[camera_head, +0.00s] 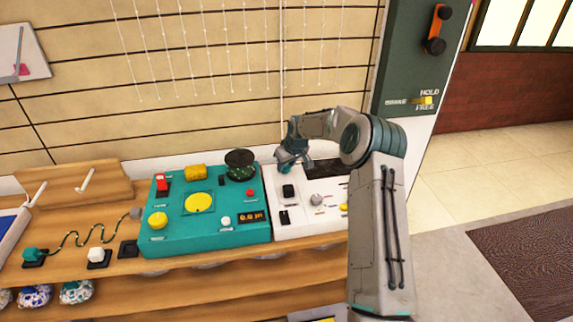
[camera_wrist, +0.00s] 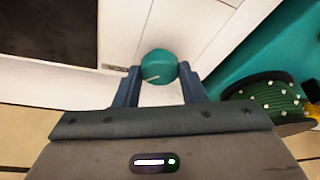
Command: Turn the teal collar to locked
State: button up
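The teal collar (camera_wrist: 159,66) is a round teal knob on a white panel, with a short pale line near its lower left edge in the wrist view. My gripper (camera_wrist: 160,72) has one dark blue finger against each side of the collar, and no clear gap shows at the fingertips. In the head view, my gripper (camera_head: 287,163) is at the back left of the white panel (camera_head: 321,218). The arm hides part of that panel. No lock marking is readable beside the collar.
Left of the white panel is a teal console (camera_head: 184,240) with yellow knobs and a display. A dark reel (camera_head: 240,165) stands at its back right corner, also close to my right finger in the wrist view (camera_wrist: 268,99). A wooden shelf lies below.

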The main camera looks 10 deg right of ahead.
dwell(0.3)
jog(key=m+b, duration=0.1)
jog(key=m+h, duration=0.1)
jog(key=m+b, duration=0.1)
jog(key=m, duration=0.1)
jog(key=shift+a+b, duration=0.25)
jog(key=shift+b, duration=0.05)
jog(key=m+h, duration=0.1)
jog(key=m, duration=0.1)
jog(key=m+h+b, duration=0.1)
jog(key=m, duration=0.2)
jog(key=shift+a+h, duration=0.15)
jog(key=shift+h, duration=0.15)
jog(key=shift+m, duration=0.3)
jog(key=o, duration=1)
jog(key=v, duration=1.4)
jog(key=shift+p, duration=0.4)
